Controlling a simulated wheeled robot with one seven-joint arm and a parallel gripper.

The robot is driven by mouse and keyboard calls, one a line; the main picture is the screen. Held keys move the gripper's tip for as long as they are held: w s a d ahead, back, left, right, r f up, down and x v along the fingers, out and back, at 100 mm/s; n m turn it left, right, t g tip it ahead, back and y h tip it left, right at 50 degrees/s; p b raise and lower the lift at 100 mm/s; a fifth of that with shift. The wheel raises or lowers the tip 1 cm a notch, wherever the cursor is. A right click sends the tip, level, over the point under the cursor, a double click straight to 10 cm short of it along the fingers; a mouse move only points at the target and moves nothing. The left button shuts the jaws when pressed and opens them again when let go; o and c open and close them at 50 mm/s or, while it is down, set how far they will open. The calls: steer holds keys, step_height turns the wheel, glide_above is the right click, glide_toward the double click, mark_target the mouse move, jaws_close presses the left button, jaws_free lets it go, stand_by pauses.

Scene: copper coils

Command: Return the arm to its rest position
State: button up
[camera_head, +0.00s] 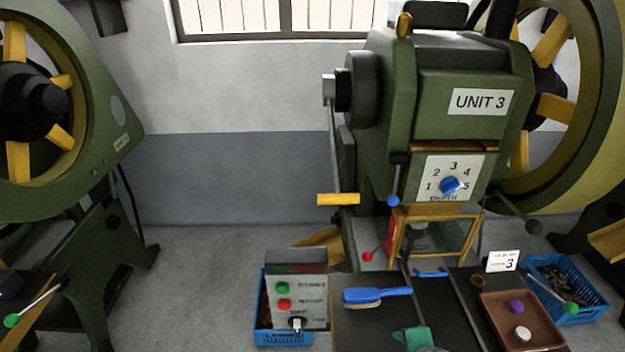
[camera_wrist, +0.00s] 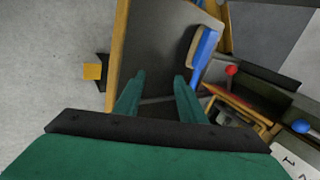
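My gripper (camera_wrist: 158,78) shows in the wrist view with its two teal fingers apart and nothing between them. Beyond the fingers is the dark top of a bench (camera_wrist: 160,35). In the head view, a teal piece that looks like my gripper (camera_head: 413,338) shows at the bottom edge, over or close to the dark bench (camera_head: 360,325). Its height above the bench is hard to tell. Most of my arm is out of view.
A blue-handled brush (camera_head: 376,295) lies on the bench, with a brown tray (camera_head: 490,308) to the right. The green UNIT 3 press (camera_head: 460,110) stands behind. A button box (camera_head: 300,290) is at the left, and a blue crate (camera_head: 590,312) at the right.

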steer(key=shift+n+t, duration=0.4)
steer(key=shift+n, duration=0.1)
steer(key=a+f, duration=0.1)
steer(key=f, duration=0.1)
steer(key=a+f, duration=0.2)
steer(key=shift+s+a, duration=0.1)
steer(key=shift+a, duration=0.15)
steer(key=s+a+f+n+t+h, duration=0.25)
steer(key=s+a+f+n, duration=0.3)
steer(key=s+a, duration=0.4)
steer(key=s+a+r+n+t, duration=0.1)
steer(key=s+a+r+n, duration=0.2)
steer(key=s, duration=0.3)
steer(key=s+a+r+n+t+y, duration=0.1)
steer(key=s+a+r+n+t, duration=0.1)
steer(key=s, duration=0.4)
steer(key=s+a+r+n+t+y, duration=0.1)
steer(key=s+a+r+n+t, duration=0.1)
steer(key=s+a+r+n, duration=0.2)
steer(key=shift+s+r, duration=0.8)
steer(key=shift+s, duration=0.25)
steer(key=shift+n, duration=0.25)
